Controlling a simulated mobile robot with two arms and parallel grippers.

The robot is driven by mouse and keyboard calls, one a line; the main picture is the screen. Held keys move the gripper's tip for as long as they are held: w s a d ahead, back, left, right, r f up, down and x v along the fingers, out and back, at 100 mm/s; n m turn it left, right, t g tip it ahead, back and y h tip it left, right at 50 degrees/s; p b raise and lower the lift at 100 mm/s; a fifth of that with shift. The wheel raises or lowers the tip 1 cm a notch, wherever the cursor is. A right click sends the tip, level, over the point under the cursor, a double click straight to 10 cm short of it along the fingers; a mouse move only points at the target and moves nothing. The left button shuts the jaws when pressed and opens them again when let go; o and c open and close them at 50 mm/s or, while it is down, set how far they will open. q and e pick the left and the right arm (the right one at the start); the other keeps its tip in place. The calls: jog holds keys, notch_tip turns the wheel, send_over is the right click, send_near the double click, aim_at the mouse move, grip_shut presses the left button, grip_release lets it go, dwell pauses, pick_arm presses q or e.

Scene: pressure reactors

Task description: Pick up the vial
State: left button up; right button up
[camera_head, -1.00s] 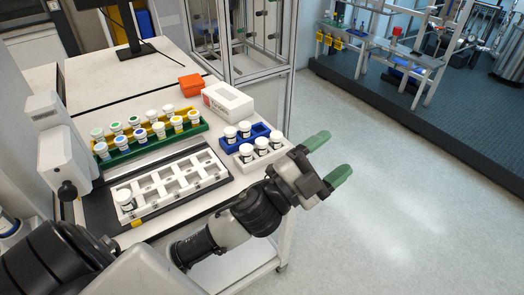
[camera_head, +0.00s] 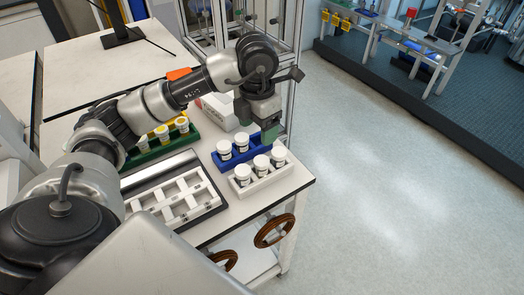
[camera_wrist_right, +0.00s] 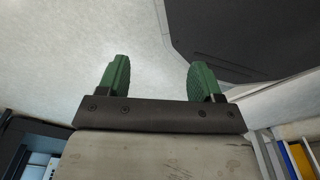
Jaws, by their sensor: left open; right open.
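White-capped vials stand upright in two small racks near the table's right edge. The blue rack (camera_head: 224,162) holds a vial (camera_head: 224,150) and another vial (camera_head: 242,143). The white rack (camera_head: 258,186) in front of it holds three vials, including a front-left vial (camera_head: 242,176) and a right vial (camera_head: 278,156). My left gripper (camera_head: 258,128) points down just behind the blue rack, open, with green fingers. I cannot tell whether its fingers are around anything. My right gripper (camera_wrist_right: 160,76) is open and empty in the right wrist view, above the pale floor.
A white compartment tray (camera_head: 182,200) shows empty slots on a black base. My left arm hides part of the green rack (camera_head: 160,152) of vials, the white box (camera_head: 215,108) and the orange box (camera_head: 178,73). Open floor lies right of the table.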

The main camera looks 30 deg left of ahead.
aim_at(261, 161)
pick_arm(q)
jog(key=shift+s+d+f, duration=0.2)
jog(key=shift+s+f, duration=0.15)
jog(key=shift+f, duration=0.15)
jog(key=shift+s+d+f, duration=0.15)
jog(key=shift+s+f, duration=0.15)
jog(key=shift+f, duration=0.15)
notch_tip(261, 161, down, 2)
jog(key=shift+s+d+f, duration=0.1)
jog(key=shift+s+d, duration=0.05)
jog(key=shift+f, duration=0.25)
jog(key=f, duration=0.1)
jog(key=f+p, duration=0.1)
jog(key=f, duration=0.1)
jog(key=f+p, duration=0.1)
jog(key=shift+d+f, duration=0.15)
jog(key=shift+d, duration=0.2)
jog(key=shift+a+f, duration=0.1)
jog(key=shift+f, duration=0.4)
jog(key=shift+c, duration=1.1)
jog(key=c, duration=0.8)
pick_arm(e)
jog(key=s, duration=0.1)
jog(key=s+d+r, duration=0.1)
jog(key=s, duration=0.1)
jog(key=shift+d+r, duration=0.4)
pick_arm(q)
jog(key=shift+w+r, duration=0.15)
jog(key=shift+w, duration=0.05)
